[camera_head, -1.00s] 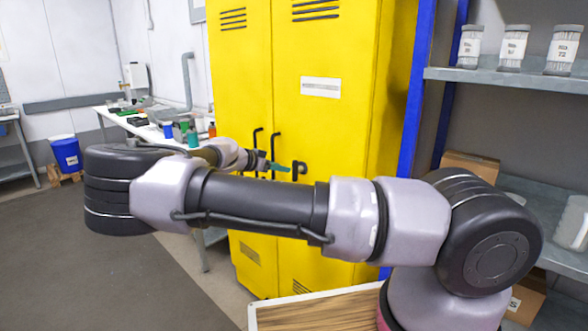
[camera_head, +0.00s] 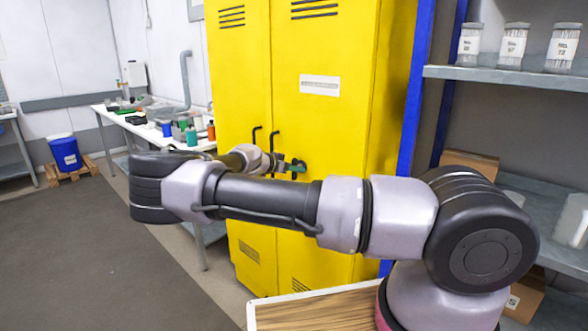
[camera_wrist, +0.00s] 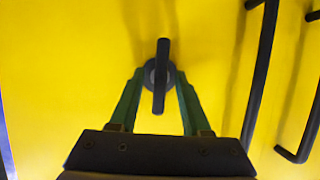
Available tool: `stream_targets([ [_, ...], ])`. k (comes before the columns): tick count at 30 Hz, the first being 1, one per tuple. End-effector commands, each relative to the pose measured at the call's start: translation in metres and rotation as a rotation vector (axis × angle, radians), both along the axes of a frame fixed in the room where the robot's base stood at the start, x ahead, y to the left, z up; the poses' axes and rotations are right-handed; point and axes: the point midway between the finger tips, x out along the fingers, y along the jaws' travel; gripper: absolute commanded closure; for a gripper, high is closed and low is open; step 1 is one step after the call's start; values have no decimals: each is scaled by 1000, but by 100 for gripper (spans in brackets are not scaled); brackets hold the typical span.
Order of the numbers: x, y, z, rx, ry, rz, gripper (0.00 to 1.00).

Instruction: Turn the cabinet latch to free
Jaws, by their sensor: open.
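The yellow cabinet (camera_head: 325,130) stands ahead with its doors closed. Its latch is a dark bar on a round base, and in the wrist view the latch (camera_wrist: 160,77) points along the picture's vertical. My gripper (camera_wrist: 158,92) is open, with one green finger on each side of the latch base. I cannot tell whether the fingers touch it. In the head view my gripper (camera_head: 296,167) is at the cabinet front and largely covers the latch.
Two dark door handles (camera_wrist: 262,70) stand to the right of the latch in the wrist view. A grey shelf (camera_head: 505,78) with jars is right of the cabinet. A white bench (camera_head: 150,128) with bottles is at the left.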

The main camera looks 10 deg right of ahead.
Motion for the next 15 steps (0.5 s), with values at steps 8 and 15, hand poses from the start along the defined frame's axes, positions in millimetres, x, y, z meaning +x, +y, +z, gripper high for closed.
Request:
stream_targets([
  [8, 0, 0, 0, 0, 0, 0, 83],
  [15, 0, 0, 0, -1, 1, -1, 100],
])
